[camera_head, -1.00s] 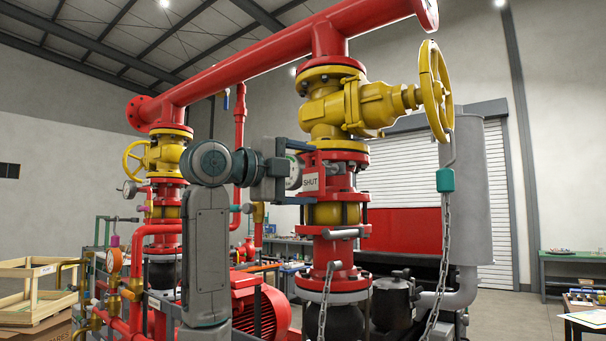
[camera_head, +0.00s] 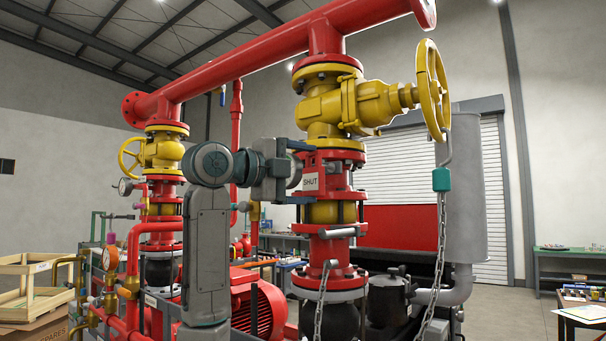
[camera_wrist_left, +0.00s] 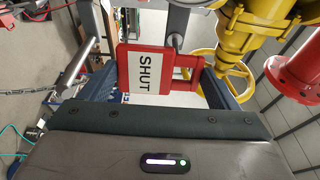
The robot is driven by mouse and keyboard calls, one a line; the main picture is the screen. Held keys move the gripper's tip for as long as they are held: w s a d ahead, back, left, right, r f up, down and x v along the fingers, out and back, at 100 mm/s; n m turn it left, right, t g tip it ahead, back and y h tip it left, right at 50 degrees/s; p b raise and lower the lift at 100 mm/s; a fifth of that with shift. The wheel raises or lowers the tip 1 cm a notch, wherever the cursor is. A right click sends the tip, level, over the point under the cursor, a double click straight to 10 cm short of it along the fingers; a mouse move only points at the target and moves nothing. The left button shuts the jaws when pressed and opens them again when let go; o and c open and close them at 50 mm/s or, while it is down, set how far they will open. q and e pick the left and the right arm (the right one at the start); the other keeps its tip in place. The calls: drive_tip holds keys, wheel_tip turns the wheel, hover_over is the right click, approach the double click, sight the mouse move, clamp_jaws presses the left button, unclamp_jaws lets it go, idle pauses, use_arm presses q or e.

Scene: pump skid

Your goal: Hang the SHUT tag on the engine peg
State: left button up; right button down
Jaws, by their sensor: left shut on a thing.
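The red SHUT tag (camera_head: 310,183), with a white label, is held in my left gripper (camera_head: 304,174) in front of the red and yellow pipe column. In the left wrist view the tag (camera_wrist_left: 144,70) lies between the two fingers of the left gripper (camera_wrist_left: 150,92), with a red loop to its right. A grey peg end (camera_wrist_left: 175,42) shows close to that loop; I cannot tell whether it passes through it. Another grey rod (camera_wrist_left: 86,52) is left of the tag. I cannot tell which peg is the engine peg. My right gripper is not in view.
A yellow valve with a handwheel (camera_head: 432,90) is above right of the tag. Grey bars (camera_head: 343,231) stick out below it, and a chain (camera_head: 437,255) hangs at the right. A red motor (camera_head: 255,308) and gauge pipework stand below left.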

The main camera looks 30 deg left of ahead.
sight(307, 179)
use_arm(q)
drive_tip(key=shift+w, duration=0.15)
drive_tip(key=shift+a+p+x, duration=0.25)
drive_tip(key=shift+p+x, duration=0.6)
drive_tip(key=shift+x, duration=0.2)
drive_tip(key=shift+w+f+p, duration=0.1)
drive_tip(key=shift+w+p, duration=0.25)
drive_tip(key=shift+w, duration=0.3)
drive_tip(key=shift+f, duration=0.2)
drive_tip(key=shift+w+f, duration=0.15)
drive_tip(key=shift+f, duration=0.05)
drive_tip(key=o, duration=0.9)
